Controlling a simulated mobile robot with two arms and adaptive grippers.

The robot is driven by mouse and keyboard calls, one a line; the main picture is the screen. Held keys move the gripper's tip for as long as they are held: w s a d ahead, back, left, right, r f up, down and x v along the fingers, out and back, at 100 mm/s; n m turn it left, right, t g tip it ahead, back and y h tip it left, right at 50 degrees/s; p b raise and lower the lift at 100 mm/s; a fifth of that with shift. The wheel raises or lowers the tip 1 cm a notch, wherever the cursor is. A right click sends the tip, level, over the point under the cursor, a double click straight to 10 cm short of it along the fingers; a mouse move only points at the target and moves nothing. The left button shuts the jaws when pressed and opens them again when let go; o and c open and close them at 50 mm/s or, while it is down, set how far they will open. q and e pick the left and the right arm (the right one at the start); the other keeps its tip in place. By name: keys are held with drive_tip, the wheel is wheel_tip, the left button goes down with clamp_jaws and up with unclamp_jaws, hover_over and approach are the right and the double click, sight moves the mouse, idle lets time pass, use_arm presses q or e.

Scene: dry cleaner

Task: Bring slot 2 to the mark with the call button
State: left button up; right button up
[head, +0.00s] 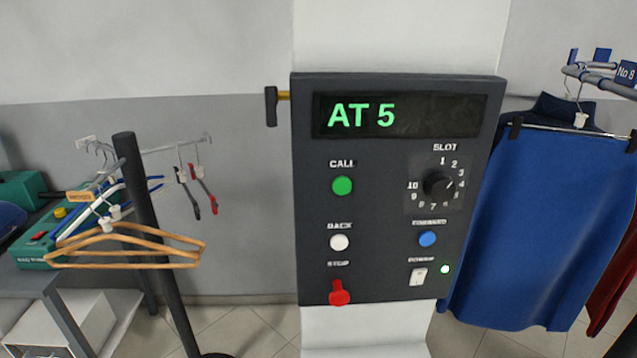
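A dark control panel (376,272) hangs on a pale column in the middle of the head view. Its display (405,116) reads "AT 5" in green. The green call button (342,186) is at the left of the panel. The black slot dial (437,184) is at the right, ringed by numbers; its pointer seems turned to the right, around 4, but I cannot tell exactly. Below are a white back button (339,242), a blue forward button (427,239), a red stop control (339,293) and a white power switch (418,276) beside a lit green lamp (445,269). Neither gripper is in view.
A lever with a dark handle (271,106) sticks out left of the panel. A black stand (152,230) with hangers (130,247) is at left, by a table with green equipment. A blue garment (545,220) hangs at right from a rail with a "No 8" tag (626,72).

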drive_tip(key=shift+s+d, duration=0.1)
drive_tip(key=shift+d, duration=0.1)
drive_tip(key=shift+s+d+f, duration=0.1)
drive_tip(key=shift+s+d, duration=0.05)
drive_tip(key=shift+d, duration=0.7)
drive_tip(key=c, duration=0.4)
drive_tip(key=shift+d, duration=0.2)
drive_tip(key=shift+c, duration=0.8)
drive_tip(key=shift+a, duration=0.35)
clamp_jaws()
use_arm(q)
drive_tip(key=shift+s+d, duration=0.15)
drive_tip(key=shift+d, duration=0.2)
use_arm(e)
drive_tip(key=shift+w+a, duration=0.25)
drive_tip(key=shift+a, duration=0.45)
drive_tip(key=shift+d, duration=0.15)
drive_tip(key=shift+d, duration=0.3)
